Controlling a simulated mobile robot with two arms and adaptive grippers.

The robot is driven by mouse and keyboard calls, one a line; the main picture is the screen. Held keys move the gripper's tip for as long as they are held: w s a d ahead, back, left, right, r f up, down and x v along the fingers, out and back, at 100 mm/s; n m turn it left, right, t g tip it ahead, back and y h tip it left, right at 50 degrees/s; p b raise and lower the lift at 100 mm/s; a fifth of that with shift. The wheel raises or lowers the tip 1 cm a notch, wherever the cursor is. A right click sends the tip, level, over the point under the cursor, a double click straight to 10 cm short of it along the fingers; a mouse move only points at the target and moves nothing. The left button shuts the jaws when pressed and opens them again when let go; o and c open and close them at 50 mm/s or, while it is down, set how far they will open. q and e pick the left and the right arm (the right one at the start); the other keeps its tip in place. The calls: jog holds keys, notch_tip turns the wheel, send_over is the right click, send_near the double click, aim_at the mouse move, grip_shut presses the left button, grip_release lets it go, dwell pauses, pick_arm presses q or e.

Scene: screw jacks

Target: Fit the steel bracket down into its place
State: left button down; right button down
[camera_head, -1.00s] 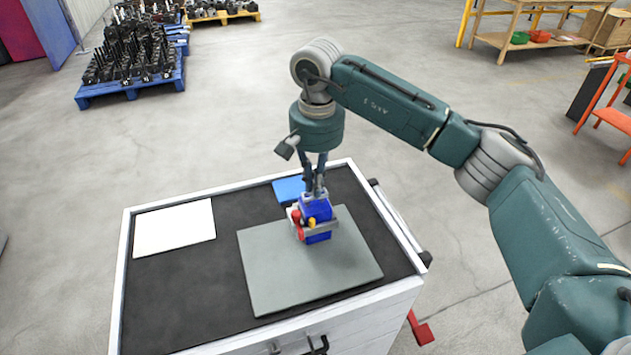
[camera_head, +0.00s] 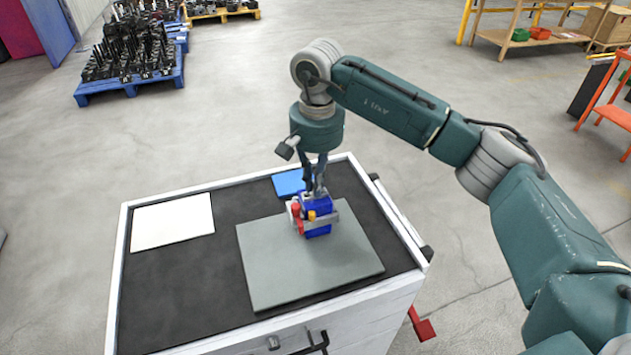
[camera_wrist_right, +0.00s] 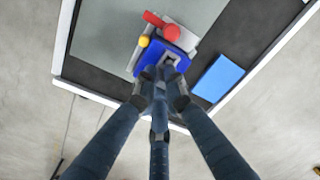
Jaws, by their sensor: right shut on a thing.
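A compact blue block (camera_head: 318,229) with a red part (camera_head: 296,211) and a small yellow part (camera_head: 311,215) stands on the grey plate (camera_head: 300,275). My right gripper (camera_head: 314,192) points down over the block's top and is shut. In the right wrist view its fingertips (camera_wrist_right: 162,76) close at a small grey steel piece, seemingly the bracket (camera_wrist_right: 173,58), within the blue outline. A grey metal bar (camera_head: 329,220) crosses the block's side. The fingers hide part of the bracket, and I cannot tell how deep it sits. My left gripper is not in view.
The plate lies on a black-topped white cart. A blue pad (camera_head: 288,183) lies behind the block, and a white sheet (camera_head: 172,222) lies at the left. The black surface between sheet and plate is clear. A raised white rim (camera_head: 122,255) edges the cart.

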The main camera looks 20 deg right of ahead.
jog(key=c, duration=1.7)
grip_release()
jog(key=shift+c, duration=0.2)
notch_tip(320, 180, up, 12)
jog(key=shift+s, duration=0.3)
jog(key=shift+f, duration=0.1)
